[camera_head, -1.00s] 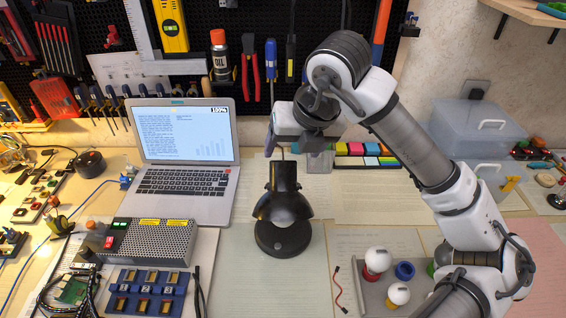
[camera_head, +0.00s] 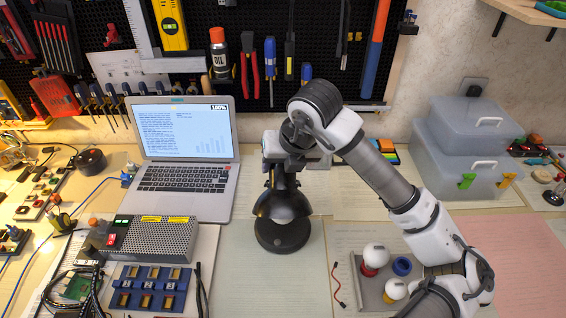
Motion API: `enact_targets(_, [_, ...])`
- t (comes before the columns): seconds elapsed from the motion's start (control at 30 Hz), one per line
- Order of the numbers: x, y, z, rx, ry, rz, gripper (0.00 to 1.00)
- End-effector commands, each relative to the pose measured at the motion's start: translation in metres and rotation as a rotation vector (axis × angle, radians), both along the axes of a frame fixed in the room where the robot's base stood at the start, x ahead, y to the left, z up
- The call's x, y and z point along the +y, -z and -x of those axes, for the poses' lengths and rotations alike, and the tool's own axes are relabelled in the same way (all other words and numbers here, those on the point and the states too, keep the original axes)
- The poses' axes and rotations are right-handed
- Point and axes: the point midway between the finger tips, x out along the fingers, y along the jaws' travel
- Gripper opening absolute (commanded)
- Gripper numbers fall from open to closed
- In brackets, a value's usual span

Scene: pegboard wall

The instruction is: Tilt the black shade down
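The black shade (camera_head: 284,206) belongs to a small desk lamp that stands on a round black base (camera_head: 283,236) in the middle of the desk. The shade faces forward and down over the base. My gripper (camera_head: 272,178) reaches down from above and behind the lamp, with its fingers at the top of the shade. The fingers are small here and partly hidden, so I cannot tell whether they touch the shade or how far apart they are.
An open laptop (camera_head: 185,150) stands left of the lamp. A grey perforated power box (camera_head: 150,238) and a blue tray (camera_head: 148,288) lie front left. A grey tray with bulbs (camera_head: 374,258) is front right, and clear boxes (camera_head: 465,150) stand at the back right. Paper around the lamp is clear.

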Motion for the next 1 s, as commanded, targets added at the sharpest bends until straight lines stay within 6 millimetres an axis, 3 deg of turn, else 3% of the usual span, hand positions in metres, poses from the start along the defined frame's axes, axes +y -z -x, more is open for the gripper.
enact_targets(0.03, [0.0000, -0.0001, 0.0000, 0.000, 0.000, 0.000, 0.47])
enact_targets(0.33, [-0.0001, -0.0003, 0.0000, 0.000, 0.000, 0.000, 0.10])
enact_targets(0.73, [-0.0008, 0.0036, 0.0025, -0.085, 0.002, 0.001, 0.10])
enact_targets(1.0, [0.0001, -0.0039, 0.0054, -0.142, 0.001, 0.000, 0.10])
